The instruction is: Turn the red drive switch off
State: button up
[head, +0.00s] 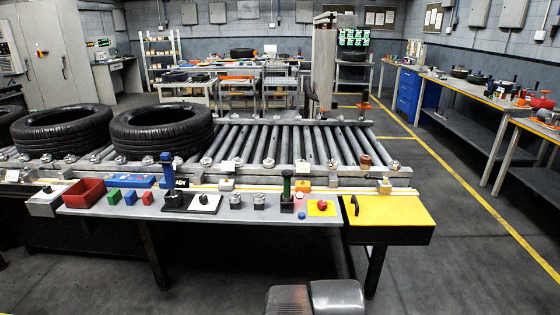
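A red round knob (322,204) sits on a yellow plate near the right end of the grey front shelf (250,218). Small red blocks or switches (147,198) stand at the left part of the shelf, beside a green one (114,196) and a blue one (130,197). I cannot tell which of these red parts is the drive switch, or its setting. Two grey rounded parts at the bottom edge look like my own body. I cannot make out my gripper.
A blue upright handle (166,170) and a green one (287,186) rise from the shelf. A yellow-topped box (400,211) adjoins its right end. The floor at right is clear.

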aim_at(322, 205)
jog(key=i+j, duration=0.15)
jog(key=i, duration=0.35)
jog(key=i+j, duration=0.15)
jog(key=i, duration=0.3)
jog(key=i+l+z, duration=0.05)
